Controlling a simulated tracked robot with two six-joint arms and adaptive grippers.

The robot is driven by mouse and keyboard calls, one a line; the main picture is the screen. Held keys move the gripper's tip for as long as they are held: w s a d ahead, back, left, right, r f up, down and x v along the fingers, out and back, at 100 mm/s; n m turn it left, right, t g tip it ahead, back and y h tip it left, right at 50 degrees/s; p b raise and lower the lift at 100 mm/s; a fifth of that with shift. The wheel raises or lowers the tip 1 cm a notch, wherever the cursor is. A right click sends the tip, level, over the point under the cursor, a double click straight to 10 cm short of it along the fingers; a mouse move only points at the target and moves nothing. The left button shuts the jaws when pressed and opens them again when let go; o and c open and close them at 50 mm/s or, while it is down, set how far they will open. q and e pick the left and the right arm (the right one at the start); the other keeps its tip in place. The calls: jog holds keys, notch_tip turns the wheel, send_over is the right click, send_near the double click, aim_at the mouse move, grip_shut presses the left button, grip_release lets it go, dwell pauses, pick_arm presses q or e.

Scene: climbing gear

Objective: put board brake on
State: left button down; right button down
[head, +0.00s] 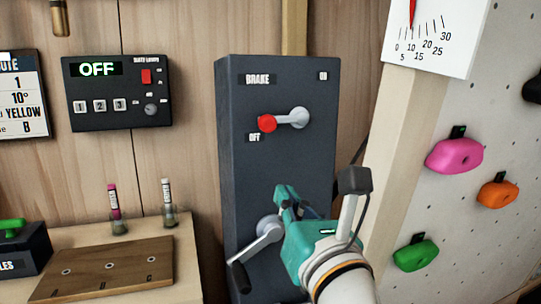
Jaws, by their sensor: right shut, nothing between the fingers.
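The board brake is a grey lever (291,119) with a red knob (267,123) on a dark upright box (277,165). The lever lies nearly level, its knob pointing left, just above the OFF label; the ON label (323,75) is at the box's upper right. My right gripper (286,200), teal, is shut and empty in front of the lower part of the box, below the brake lever and apart from it. My left gripper is out of view.
A crank (262,243) with a black handle sits low on the box, partly behind my right gripper. A control panel (117,92) reads OFF at left. A wooden ledge (180,250) holds two small capped tubes. The climbing board (470,110) stands at right.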

jog(key=w+a+r+p, duration=0.2)
jog(key=w+r+p, duration=0.3)
jog(key=w, duration=0.5)
jog(key=shift+a, duration=0.2)
jog(key=shift+r, duration=0.15)
